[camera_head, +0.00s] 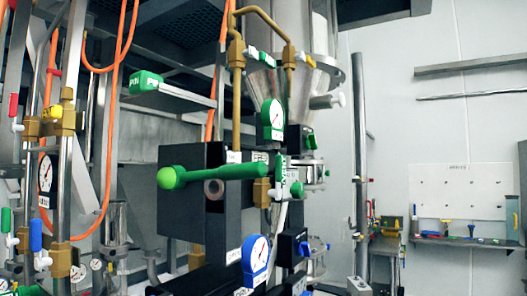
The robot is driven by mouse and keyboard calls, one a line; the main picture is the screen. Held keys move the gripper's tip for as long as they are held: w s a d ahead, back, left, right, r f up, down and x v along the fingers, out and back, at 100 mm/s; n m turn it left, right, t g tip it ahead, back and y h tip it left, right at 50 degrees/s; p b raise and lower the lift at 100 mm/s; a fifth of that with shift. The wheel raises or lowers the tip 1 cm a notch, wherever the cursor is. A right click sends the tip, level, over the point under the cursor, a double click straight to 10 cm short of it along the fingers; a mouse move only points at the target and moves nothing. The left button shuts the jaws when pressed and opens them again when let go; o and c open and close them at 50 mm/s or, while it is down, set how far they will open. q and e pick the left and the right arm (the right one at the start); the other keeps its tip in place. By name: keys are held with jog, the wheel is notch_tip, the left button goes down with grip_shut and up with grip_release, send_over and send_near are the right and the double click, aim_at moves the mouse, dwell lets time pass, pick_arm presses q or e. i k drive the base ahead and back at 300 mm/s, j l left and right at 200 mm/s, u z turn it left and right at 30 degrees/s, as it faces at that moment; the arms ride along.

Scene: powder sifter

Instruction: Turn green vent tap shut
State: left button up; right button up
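Several green handles show in the head view, and I cannot tell which one is the vent tap. A long green lever with a ball end (215,173) lies nearly level in front of a black box at the centre. A small green tap handle (296,189) is just right of it, beside an upright green label. Another small green handle (265,58) is above, on the brass pipe. A green tap handle (5,220) is at the far left edge, partly cut off. Neither of my grippers is in view.
A green-rimmed gauge (272,119) and a blue-rimmed gauge (256,258) sit near the lever. Brass pipes (237,75) and a steel vessel (292,80) stand close by. Red (13,105) and blue (36,235) taps and orange hoses crowd the left. A tool shelf (468,240) is right.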

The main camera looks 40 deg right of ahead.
aim_at(280, 160)
jog(key=z, duration=1.3)
